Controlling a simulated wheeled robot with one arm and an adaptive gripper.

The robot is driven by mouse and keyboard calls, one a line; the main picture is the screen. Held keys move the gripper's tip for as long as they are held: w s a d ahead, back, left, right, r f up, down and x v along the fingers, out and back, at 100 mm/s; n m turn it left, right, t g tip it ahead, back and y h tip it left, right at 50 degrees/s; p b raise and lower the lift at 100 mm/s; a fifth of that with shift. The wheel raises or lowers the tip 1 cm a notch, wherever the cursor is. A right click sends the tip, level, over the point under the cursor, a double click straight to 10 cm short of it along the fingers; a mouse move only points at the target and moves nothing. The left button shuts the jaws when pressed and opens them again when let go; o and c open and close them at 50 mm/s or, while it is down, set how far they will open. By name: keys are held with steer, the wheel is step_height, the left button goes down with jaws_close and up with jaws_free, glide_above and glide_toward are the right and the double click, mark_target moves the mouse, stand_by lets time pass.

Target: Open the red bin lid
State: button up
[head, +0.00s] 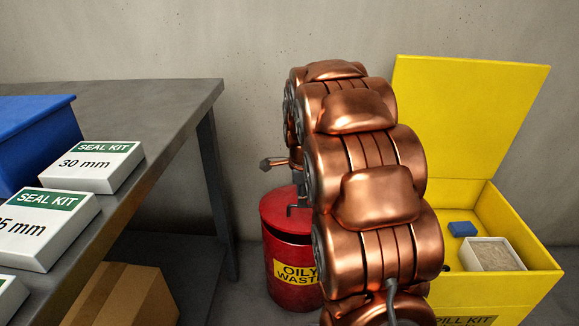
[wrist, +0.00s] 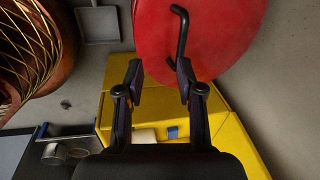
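The red bin (head: 291,270) stands on the floor behind my copper-coloured arm, with a yellow "OILY WASTE" label. Its red lid (head: 278,212) is on top; a dark band shows under its rim, and I cannot tell whether that is a gap. In the wrist view the round lid (wrist: 215,45) fills the top right, with a bent black handle (wrist: 182,36) on it. My gripper (wrist: 159,76) is open, with nothing between its fingertips. The right fingertip is close to the handle's lower end; contact is unclear. In the head view my arm hides most of the gripper.
An open yellow spill kit box (head: 490,295) stands right of the bin, holding a blue block (head: 462,229) and a white tray (head: 523,254). A grey table (head: 165,100) at left carries seal kit boxes (head: 92,167) and a blue crate (head: 35,138). A cardboard box (head: 120,296) is below.

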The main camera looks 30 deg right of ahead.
steer(key=s+a+r+n+p, duration=0.2)
steer(key=s+a+r+p, duration=0.1)
steer(key=a+r+p, duration=0.1)
steer(key=s+a+r+n+p, duration=0.2)
steer(key=a+r+n+p, duration=0.1)
steer(key=r+p, duration=0.3)
steer(key=shift+s+a+r+n+g, duration=0.3)
steer(key=shift+s+a+r, duration=0.1)
steer(key=shift+r, duration=0.85)
